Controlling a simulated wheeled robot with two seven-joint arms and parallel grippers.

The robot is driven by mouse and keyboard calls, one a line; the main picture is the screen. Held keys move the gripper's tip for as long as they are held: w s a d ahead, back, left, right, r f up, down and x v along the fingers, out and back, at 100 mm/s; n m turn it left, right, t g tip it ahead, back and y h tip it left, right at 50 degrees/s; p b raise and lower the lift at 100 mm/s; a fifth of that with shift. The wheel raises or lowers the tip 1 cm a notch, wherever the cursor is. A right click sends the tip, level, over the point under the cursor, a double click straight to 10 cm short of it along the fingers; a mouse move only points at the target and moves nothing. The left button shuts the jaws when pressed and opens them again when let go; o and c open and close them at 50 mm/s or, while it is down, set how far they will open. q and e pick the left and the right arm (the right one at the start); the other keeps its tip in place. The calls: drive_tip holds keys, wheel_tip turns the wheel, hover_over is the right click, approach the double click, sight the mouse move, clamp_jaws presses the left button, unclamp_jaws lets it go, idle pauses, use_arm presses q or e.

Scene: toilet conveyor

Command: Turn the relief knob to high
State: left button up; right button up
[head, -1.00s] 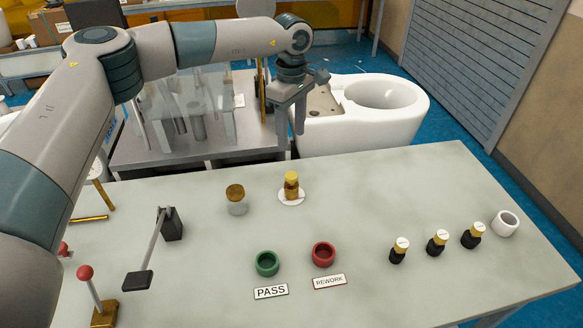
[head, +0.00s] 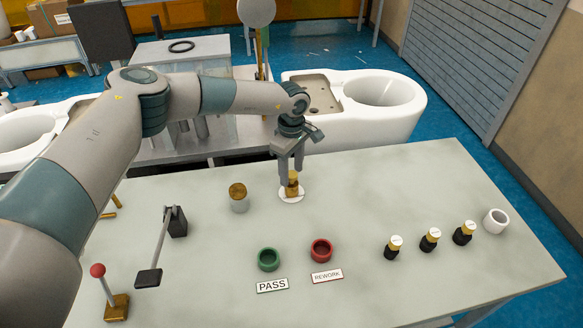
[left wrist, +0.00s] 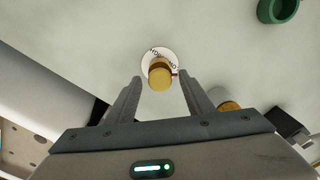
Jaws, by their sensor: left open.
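The relief knob (head: 292,190) is a brass knob on a round white dial, standing on the grey table. In the left wrist view the knob (left wrist: 160,76) shows from above, with dark lettering on the dial that is too small to read surely. My left gripper (head: 291,178) points down over it with open fingers. In the left wrist view the knob lies in line with the gap between the fingertips (left wrist: 160,78); I cannot tell how far the tips reach down beside it. My right gripper is in neither view.
A brass-topped cylinder (head: 238,197) stands left of the dial. Green (head: 269,259) and red (head: 321,250) rings sit in front, with PASS and REWORK labels. Several black-and-brass knobs and a white ring (head: 496,221) are at right. A lever (head: 160,250) is at left.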

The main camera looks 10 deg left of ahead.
use_arm(q)
drive_tip(key=shift+c, duration=0.6)
drive_tip(key=c, duration=0.9)
